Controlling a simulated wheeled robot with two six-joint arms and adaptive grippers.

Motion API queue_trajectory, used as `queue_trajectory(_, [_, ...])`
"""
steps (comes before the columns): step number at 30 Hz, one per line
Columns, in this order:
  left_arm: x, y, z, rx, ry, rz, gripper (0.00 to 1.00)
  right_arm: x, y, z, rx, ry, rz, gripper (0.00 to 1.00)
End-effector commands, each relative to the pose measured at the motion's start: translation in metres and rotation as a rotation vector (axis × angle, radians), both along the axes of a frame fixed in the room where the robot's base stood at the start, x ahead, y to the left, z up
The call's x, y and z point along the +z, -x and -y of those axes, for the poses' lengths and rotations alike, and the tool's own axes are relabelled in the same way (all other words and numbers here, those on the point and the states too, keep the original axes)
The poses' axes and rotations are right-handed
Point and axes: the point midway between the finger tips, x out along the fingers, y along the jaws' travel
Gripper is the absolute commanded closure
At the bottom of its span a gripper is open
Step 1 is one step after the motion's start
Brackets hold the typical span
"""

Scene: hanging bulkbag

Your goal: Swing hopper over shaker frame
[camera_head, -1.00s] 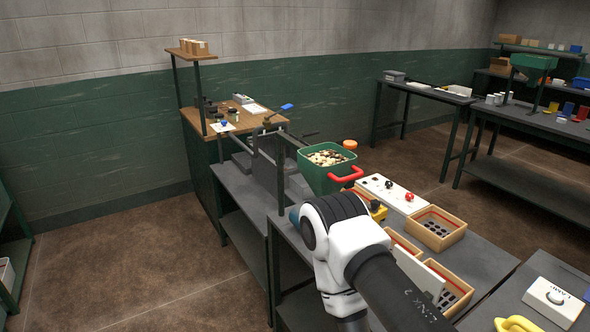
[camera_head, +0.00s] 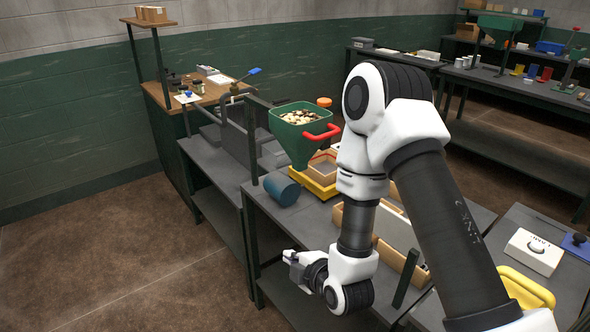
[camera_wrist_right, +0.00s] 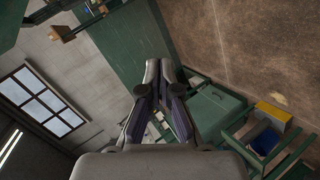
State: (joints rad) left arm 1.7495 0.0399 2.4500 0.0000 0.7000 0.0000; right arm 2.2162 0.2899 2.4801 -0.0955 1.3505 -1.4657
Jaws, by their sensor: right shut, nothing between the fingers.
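The green hopper (camera_head: 293,140) holds mottled dark and pale pieces and has a red handle (camera_head: 321,133) on its right side. It tapers downward beside a dark post. A yellow frame (camera_head: 297,183), likely the shaker frame, sits on the bench behind the hopper's lower end, with a wooden box in it. I cannot tell whether the spout is over the frame. My right gripper (camera_head: 292,262) is shut and empty, low at the bench's front edge, well away from the handle. Its closed fingers (camera_wrist_right: 158,85) show in the wrist view. My left gripper is not in view.
A blue cylinder (camera_head: 281,188) lies on the bench left of the frame. My right arm hides part of the bench. A yellow-handled item (camera_head: 525,288) and a white box (camera_head: 534,250) are at right. The floor at left is clear.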

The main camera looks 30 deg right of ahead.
Motion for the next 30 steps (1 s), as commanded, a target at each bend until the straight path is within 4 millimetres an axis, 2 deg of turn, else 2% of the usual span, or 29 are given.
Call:
queue_trajectory(1, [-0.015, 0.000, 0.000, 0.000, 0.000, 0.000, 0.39, 0.028, -0.016, 0.010, 0.035, 0.144, 0.134, 1.00])
queue_trajectory(3, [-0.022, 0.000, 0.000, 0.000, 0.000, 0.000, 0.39, 0.076, -0.027, 0.022, 0.060, 0.368, 0.291, 1.00])
queue_trajectory(4, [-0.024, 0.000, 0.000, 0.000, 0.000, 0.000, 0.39, 0.093, -0.030, 0.027, 0.058, 0.450, 0.341, 1.00])
queue_trajectory(6, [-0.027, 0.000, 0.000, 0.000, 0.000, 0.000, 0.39, 0.122, -0.031, 0.035, 0.044, 0.598, 0.422, 1.00])
queue_trajectory(9, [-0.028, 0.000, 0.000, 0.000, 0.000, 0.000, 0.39, 0.144, -0.030, 0.041, 0.026, 0.709, 0.473, 1.00])
queue_trajectory(18, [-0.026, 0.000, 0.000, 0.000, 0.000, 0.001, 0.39, 0.148, -0.030, 0.041, 0.026, 0.730, 0.477, 1.00])
queue_trajectory(22, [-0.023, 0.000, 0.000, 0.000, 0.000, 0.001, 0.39, 0.150, -0.037, 0.042, 0.026, 0.730, 0.477, 1.00])
queue_trajectory(26, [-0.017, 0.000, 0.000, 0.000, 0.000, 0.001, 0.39, 0.153, -0.056, 0.045, 0.027, 0.731, 0.478, 1.00])
queue_trajectory(30, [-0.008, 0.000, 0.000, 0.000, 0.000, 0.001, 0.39, 0.156, -0.086, 0.049, 0.027, 0.731, 0.478, 1.00])
